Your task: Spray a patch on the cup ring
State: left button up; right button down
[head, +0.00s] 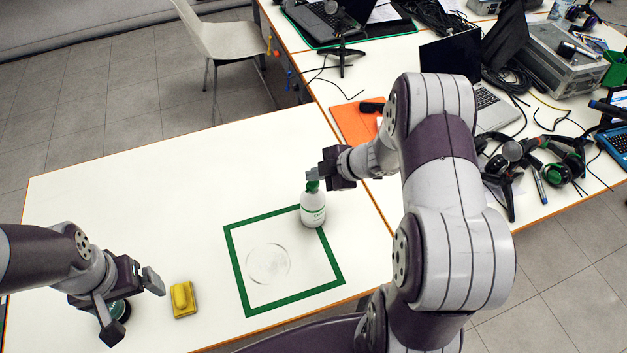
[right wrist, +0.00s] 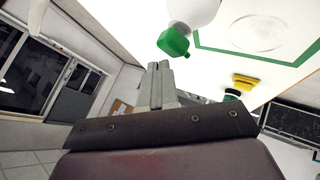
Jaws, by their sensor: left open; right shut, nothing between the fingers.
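A white spray bottle with a green head (head: 313,210) stands upright on the table, on the right side of a green square outline (head: 237,268). A faint round cup ring (head: 269,263) lies inside the outline, left of the bottle. My right gripper (head: 314,174) is shut and empty at the bottle's head; in the head view it partly covers the green top. In the right wrist view the shut fingers (right wrist: 160,85) show apart from the green nozzle (right wrist: 174,42). My left gripper (head: 132,306) is open at the table's front left.
A yellow sponge (head: 183,299) lies right of my left gripper. A dark round object with green (head: 119,310) sits partly hidden behind that gripper's fingers. A second table at upper right holds laptops, cables and headsets (head: 558,172).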

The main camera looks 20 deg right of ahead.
aim_at(316, 184)
dwell(0.5)
jog(key=shift+f, duration=0.55)
jog(key=shift+r+p, duration=0.45)
jog(key=shift+r, duration=0.1)
notch_tip(316, 184, up, 6)
jog(key=p, duration=0.6)
